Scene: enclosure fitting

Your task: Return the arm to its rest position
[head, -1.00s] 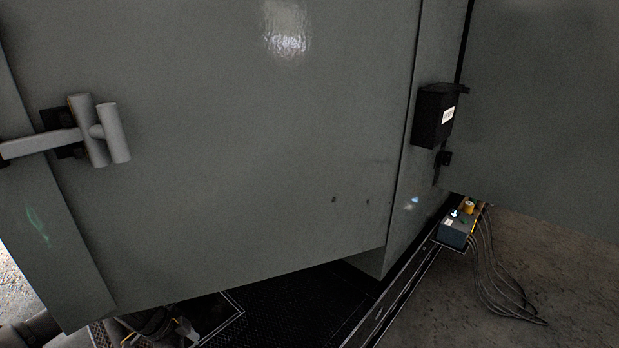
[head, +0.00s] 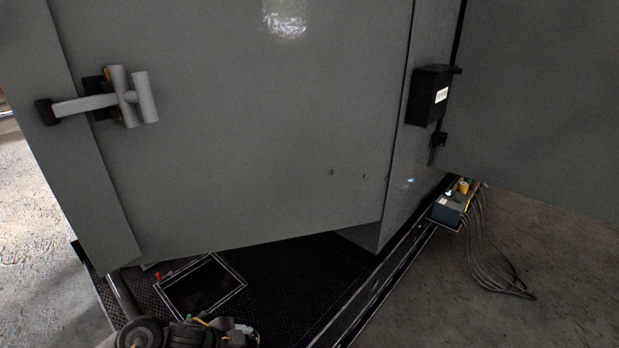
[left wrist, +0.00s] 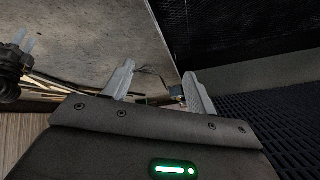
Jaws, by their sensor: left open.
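In the left wrist view my left gripper (left wrist: 160,82) is open, its two grey fingers apart with nothing between them. In the head view part of my arm (head: 185,334) shows at the bottom edge, left of the middle, below the enclosure door. The left gripper's fingertips cannot be made out there. The arm is apart from the grey enclosure door (head: 240,130).
The door carries a grey handle (head: 130,97) at left. A black box (head: 429,97) is fixed to the enclosure at right. A small box with cables (head: 450,207) stands low at right. A dark grated platform (head: 290,285) lies below the door, with bare floor (head: 40,210) at left.

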